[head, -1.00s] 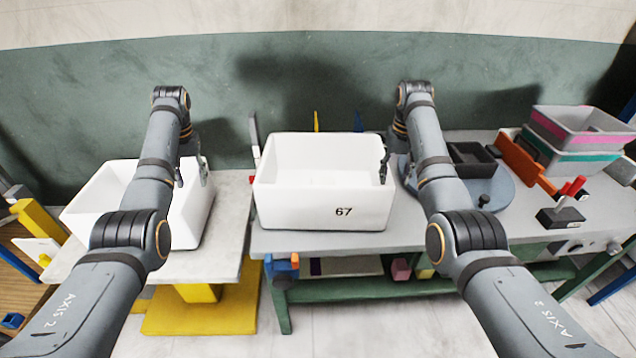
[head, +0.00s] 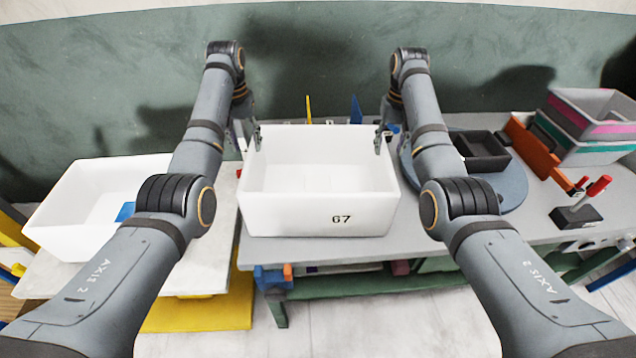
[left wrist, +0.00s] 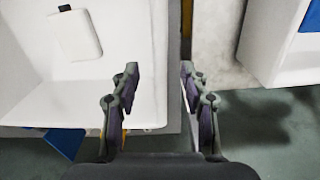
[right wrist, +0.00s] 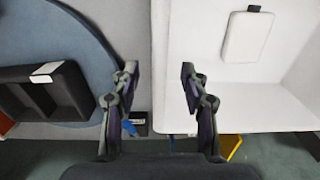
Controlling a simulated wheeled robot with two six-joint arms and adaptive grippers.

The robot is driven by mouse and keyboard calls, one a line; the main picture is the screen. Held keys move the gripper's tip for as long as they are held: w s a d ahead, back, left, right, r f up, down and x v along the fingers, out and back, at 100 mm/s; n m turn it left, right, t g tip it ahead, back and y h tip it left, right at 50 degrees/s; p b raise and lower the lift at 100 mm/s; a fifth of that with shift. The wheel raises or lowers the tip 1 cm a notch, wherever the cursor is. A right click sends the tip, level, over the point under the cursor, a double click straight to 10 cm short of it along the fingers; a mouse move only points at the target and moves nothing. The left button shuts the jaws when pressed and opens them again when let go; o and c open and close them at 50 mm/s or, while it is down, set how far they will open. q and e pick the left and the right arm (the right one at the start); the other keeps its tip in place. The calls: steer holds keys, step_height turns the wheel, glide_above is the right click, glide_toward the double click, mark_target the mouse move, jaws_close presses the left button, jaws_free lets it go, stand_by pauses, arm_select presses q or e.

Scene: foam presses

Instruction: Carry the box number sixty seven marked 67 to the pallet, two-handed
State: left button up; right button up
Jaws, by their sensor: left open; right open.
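The white open box marked 67 (head: 318,212) sits upright on the grey bench, its number on the near face. My left gripper (head: 249,138) is at its left wall, and my right gripper (head: 382,138) is at its right wall. In the left wrist view the open fingers (left wrist: 160,88) stand on either side of the box's wall, with a gap. In the right wrist view the open fingers (right wrist: 160,88) likewise straddle the opposite wall.
Another white box (head: 75,225) with a blue item (head: 126,211) stands on the left table. A round blue-grey plate (head: 510,190) with a black tray (head: 482,150) is close right of box 67. Grey stacked crates (head: 590,125) and a red-handled device (head: 577,215) are further right.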

mark_target(253, 167)
arm_select(q)
step_height(253, 167, down, 9)
steer(key=shift+w+r, duration=0.1)
arm_select(e)
step_height(253, 167, down, 9)
steer(key=shift+w+r, duration=0.1)
arm_select(q)
steer(key=shift+w+f, duration=0.15)
steer(key=shift+f, duration=0.6)
arm_select(e)
steer(key=shift+w+f, duration=0.15)
steer(key=shift+f, duration=0.6)
arm_select(q)
steer(key=shift+c, duration=0.5)
arm_select(e)
steer(key=shift+c, duration=0.5)
arm_select(q)
jaws_close()
arm_select(e)
jaws_close()
arm_select(q)
steer(key=shift+r, duration=0.1)
arm_select(e)
steer(key=shift+r, duration=0.1)
